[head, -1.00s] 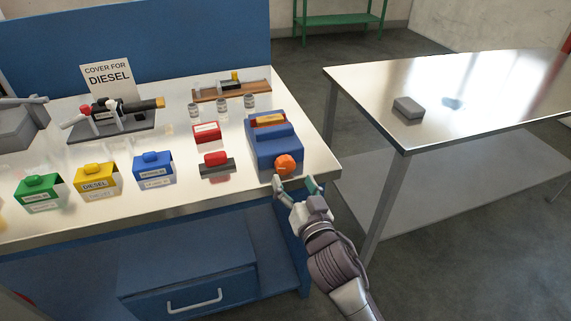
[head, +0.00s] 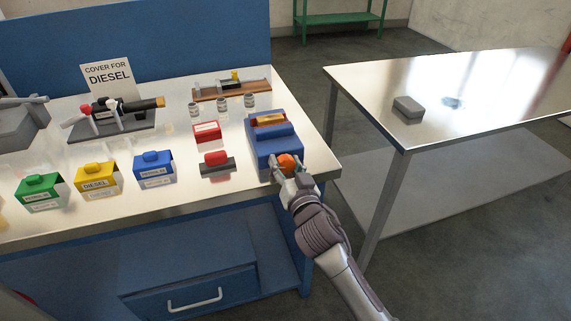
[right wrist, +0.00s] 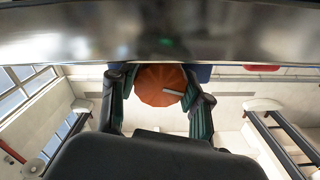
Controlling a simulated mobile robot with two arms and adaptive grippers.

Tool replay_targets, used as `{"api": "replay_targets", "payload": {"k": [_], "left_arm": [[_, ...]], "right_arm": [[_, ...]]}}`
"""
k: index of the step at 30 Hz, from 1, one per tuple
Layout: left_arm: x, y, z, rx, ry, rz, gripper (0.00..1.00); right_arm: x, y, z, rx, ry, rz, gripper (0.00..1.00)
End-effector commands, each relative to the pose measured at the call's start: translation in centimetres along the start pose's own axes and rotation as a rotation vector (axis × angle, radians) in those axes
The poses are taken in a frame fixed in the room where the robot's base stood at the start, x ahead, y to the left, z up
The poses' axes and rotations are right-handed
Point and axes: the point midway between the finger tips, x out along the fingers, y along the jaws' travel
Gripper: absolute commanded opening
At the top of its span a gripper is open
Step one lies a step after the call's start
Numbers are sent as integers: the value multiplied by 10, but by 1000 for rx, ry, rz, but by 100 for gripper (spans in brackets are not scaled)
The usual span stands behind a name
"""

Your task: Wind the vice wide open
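The blue vice (head: 275,147) stands at the right front corner of the steel bench, with a yellow-orange block (head: 270,120) at its top. Its round orange knob (head: 287,160) faces the bench's front edge. My right gripper (head: 290,171) is at the knob, with a finger on either side. In the right wrist view, the ribbed orange knob (right wrist: 160,84) lies between the two fingers of the gripper (right wrist: 160,100). The fingers are spread; a narrow gap shows on the left, and contact on the right is unclear. My left gripper is out of view.
Left of the vice are a red box (head: 207,131) and a red-topped dark block (head: 217,164). Blue (head: 155,170), yellow (head: 97,178) and green (head: 40,192) dispensers line the front. A second steel table (head: 470,90) stands right, across a floor gap.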

Motion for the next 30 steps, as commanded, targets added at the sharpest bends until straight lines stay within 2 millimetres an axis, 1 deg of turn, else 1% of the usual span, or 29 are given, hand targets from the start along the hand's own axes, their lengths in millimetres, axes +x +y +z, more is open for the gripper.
{"api": "replay_targets", "payload": {"k": [1, 3, 4, 8, 15, 18, 21, 28, 29, 30], "left_arm": [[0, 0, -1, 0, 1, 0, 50], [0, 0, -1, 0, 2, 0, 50], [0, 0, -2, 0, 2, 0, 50], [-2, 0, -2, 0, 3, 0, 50], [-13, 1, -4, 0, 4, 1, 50], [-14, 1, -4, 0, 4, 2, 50], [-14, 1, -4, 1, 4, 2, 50], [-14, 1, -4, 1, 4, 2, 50], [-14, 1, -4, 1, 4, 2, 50], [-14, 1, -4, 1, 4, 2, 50]], "right_arm": [[0, 0, 0, 0, 0, 0, 27], [0, 0, 0, 0, 0, 0, 15], [0, 0, 0, 0, 0, 0, 14], [0, 0, -1, -30, 0, 0, 14], [0, -1, -2, -253, -1, 0, 14], [0, -1, -1, -320, 0, 0, 14], [0, 0, 0, -347, 0, 1, 14], [0, 0, 0, -347, 1, 1, 14], [0, 0, 0, -347, 1, 1, 50], [0, 0, 0, -347, 1, 1, 57]]}}
